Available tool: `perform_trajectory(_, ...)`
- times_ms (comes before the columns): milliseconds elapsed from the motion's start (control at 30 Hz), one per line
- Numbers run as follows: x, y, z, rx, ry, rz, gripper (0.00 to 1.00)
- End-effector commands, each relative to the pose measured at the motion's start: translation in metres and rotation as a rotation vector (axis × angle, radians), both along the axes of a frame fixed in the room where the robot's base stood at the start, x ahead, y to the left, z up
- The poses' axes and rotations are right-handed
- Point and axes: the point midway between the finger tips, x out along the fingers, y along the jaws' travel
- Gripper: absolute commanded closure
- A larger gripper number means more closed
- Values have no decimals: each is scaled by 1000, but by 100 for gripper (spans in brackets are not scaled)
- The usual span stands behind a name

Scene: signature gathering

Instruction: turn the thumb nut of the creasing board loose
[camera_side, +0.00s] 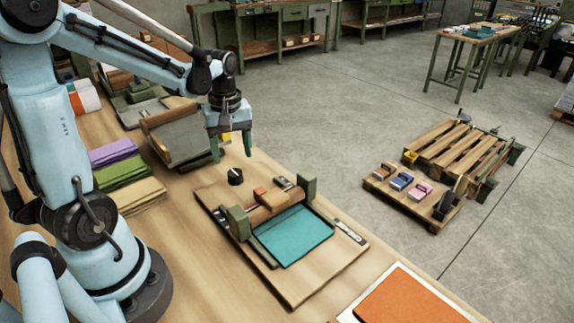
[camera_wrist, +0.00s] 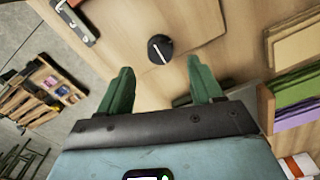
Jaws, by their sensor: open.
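The thumb nut is a round black knob (camera_side: 235,176) with a white line across its top. It stands at the back left edge of the wooden creasing board (camera_side: 308,284). In the wrist view the knob (camera_wrist: 160,49) shows between and just beyond my fingertips. My gripper (camera_side: 232,154) has two green fingers, spread apart and empty. It hangs above the knob, not touching it, as far as I can tell. The fingers also show in the wrist view (camera_wrist: 159,66).
A grey-topped wooden device (camera_side: 183,138) stands just behind my gripper. Folded purple, green and tan cloths (camera_side: 120,172) lie to the left. An orange sheet (camera_side: 412,300) lies at the front right. Bare tabletop surrounds the board's left side.

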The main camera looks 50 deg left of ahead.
Motion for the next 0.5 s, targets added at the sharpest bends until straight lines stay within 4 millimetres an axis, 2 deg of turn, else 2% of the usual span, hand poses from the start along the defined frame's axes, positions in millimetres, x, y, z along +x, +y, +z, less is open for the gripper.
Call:
perform_trajectory(300,0,0,47,0,0,0,35)
perform_trajectory(500,0,0,64,0,0,1,35)
